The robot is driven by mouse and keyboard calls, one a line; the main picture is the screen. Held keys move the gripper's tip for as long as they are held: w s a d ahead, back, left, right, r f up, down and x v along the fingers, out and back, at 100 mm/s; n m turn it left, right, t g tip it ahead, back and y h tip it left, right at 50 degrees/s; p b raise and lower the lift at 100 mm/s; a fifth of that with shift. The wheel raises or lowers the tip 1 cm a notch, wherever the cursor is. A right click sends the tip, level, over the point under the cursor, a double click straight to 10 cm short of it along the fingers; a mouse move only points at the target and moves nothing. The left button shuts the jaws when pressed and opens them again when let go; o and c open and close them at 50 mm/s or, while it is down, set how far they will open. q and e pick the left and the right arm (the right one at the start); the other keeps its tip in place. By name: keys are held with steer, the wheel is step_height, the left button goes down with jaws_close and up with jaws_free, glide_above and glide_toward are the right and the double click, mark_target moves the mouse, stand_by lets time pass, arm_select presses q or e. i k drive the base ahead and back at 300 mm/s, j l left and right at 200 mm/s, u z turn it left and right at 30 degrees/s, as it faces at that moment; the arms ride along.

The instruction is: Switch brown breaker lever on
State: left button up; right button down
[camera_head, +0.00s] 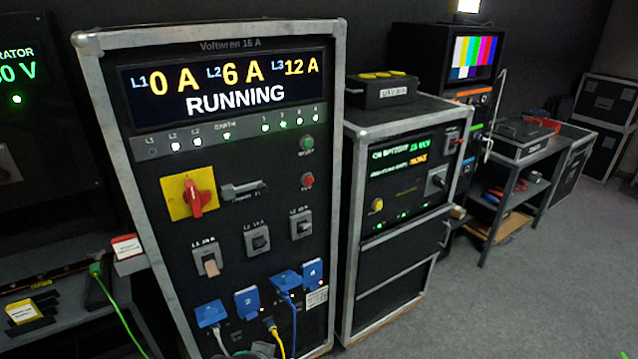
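The brown breaker lever (211,267) is on the left breaker of the row, marked L1, on the front of the tall distribution rack (240,130). It points downward. The black lever (258,242) of the L2 breaker and the grey lever (302,225) of the L3 breaker are to its right and higher in the picture. The display (222,88) reads L1 0 A, L2 6 A, L3 12 A and RUNNING. The L1 lamp (152,152) looks dark, while the L2 and L3 lamps are lit.
A red rotary switch on a yellow plate (190,197) sits above the breakers. Blue sockets (246,301) with hanging cables are below them. A battery rack (405,190) stands to the right. A green cable (118,310) hangs at the left. The grey floor (540,290) at right is clear.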

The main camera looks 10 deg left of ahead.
mark_target(210, 266)
steer(key=u, duration=1.3)
steer(key=k+j, duration=0.2)
steer(key=k+j+u, duration=0.1)
steer(key=j, duration=0.3)
steer(key=k, duration=0.1)
